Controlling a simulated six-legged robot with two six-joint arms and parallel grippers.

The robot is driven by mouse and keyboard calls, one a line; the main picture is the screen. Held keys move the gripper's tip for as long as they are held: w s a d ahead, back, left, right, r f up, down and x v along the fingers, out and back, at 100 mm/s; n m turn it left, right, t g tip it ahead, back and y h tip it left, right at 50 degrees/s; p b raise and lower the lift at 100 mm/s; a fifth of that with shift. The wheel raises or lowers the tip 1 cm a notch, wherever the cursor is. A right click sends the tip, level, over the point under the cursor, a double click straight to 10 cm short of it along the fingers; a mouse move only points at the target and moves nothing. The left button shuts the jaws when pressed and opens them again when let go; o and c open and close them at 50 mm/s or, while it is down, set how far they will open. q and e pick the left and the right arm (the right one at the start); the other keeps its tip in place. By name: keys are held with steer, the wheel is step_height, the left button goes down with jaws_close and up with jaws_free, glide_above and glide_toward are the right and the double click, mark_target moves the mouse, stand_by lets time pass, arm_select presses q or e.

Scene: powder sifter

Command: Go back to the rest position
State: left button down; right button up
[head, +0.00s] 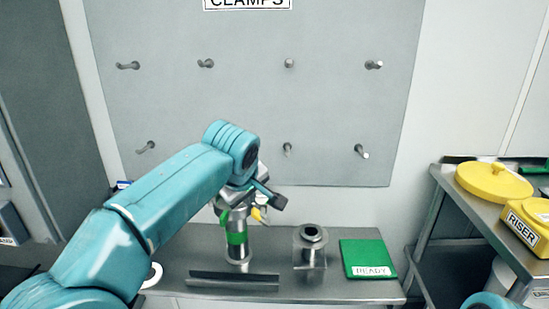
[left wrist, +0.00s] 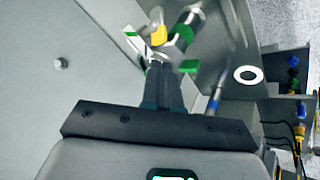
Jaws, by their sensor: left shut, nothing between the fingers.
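My left arm reaches in from the left in the head view, with my left gripper (head: 267,194) above the bench and partly hidden behind its own wrist. In the left wrist view the fingers of my left gripper (left wrist: 161,72) are shut together with nothing between them. Beyond them stands a metal sifter-like device (head: 237,240) with a green band and a yellow part; it also shows in the left wrist view (left wrist: 182,38). The gap between fingertips and device is hard to tell. My right gripper is not in view; only a bit of teal arm shows at bottom right.
The grey bench (head: 205,240) carries a dark bar (head: 234,279), a metal cup on a stand (head: 311,250) and a green READY pad (head: 368,259). A pegboard (head: 250,110) stands behind. A side shelf at right holds a yellow lid (head: 494,183) and a RISER box (head: 530,225).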

arm_select(q)
steer(key=a+f+g, duration=0.2)
steer(key=a+f, duration=0.1)
steer(key=f, duration=0.4)
steer(key=a+f+g, duration=0.1)
steer(key=a+f, duration=0.2)
steer(key=f, duration=0.4)
steer(key=s+a+f+g, duration=0.1)
steer(key=s+f, duration=0.2)
steer(key=f, duration=0.3)
steer(key=s+a+f+g, duration=0.1)
steer(key=s+f+g, duration=0.15)
steer(key=f, duration=0.45)
steer(key=s+f+g, duration=0.1)
steer(key=s+f, duration=0.3)
steer(key=f, duration=0.2)
steer(key=s+d+f+m+h, duration=0.1)
steer(key=s+f, duration=0.3)
steer(key=s, duration=0.4)
steer(key=s+d+f+m+h, duration=0.1)
steer(key=s+d+f+m, duration=0.1)
steer(key=s+f, duration=0.3)
steer(key=s+d+f+m+t+h, duration=0.1)
steer(key=s+f+m+h, duration=0.1)
steer(key=s, duration=0.8)
step_height(320, 180, down, 3)
steer(key=shift+s+d+r+m, duration=0.15)
steer(key=shift+s+d+m, duration=0.15)
steer(key=shift+m, duration=0.6)
